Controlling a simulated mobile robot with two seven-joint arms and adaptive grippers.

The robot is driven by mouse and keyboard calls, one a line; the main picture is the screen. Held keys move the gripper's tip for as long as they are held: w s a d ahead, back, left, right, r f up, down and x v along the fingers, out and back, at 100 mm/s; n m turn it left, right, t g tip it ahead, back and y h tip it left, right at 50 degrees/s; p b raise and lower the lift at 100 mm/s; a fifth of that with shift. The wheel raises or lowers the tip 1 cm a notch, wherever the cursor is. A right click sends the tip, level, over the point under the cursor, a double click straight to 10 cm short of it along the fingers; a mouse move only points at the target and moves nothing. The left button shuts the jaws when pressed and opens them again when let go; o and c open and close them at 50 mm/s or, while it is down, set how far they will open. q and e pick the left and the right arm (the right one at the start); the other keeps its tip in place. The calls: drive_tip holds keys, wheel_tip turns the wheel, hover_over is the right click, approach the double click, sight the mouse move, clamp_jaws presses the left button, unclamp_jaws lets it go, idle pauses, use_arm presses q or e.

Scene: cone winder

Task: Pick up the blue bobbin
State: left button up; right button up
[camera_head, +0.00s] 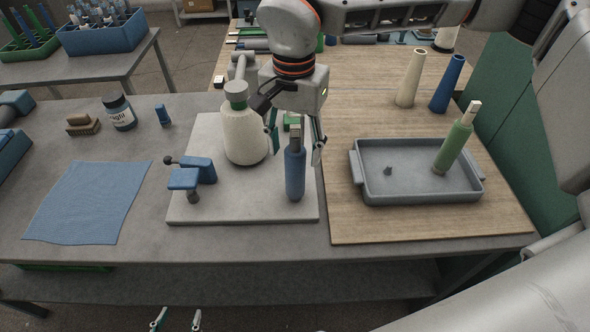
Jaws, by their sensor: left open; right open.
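My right gripper (295,142) comes down from above, open, with one fingertip on each side of the bobbin's upper part. My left gripper (177,321) is at the bottom edge, in front of the table. Only its two spread fingertips show; it is open and empty.
A cream bottle-shaped body (243,135) stands close left of the bobbin, with a blue clamp-like part (190,177) farther left. On the right, a grey tray (410,196) holds a leaning green bobbin (455,143). Cream (411,79) and blue (447,84) cones stand behind it.

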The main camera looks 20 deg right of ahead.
drive_tip(key=shift+f, duration=0.35)
drive_tip(key=c, duration=1)
drive_tip(key=shift+c, duration=0.2)
drive_tip(key=shift+r, duration=0.15)
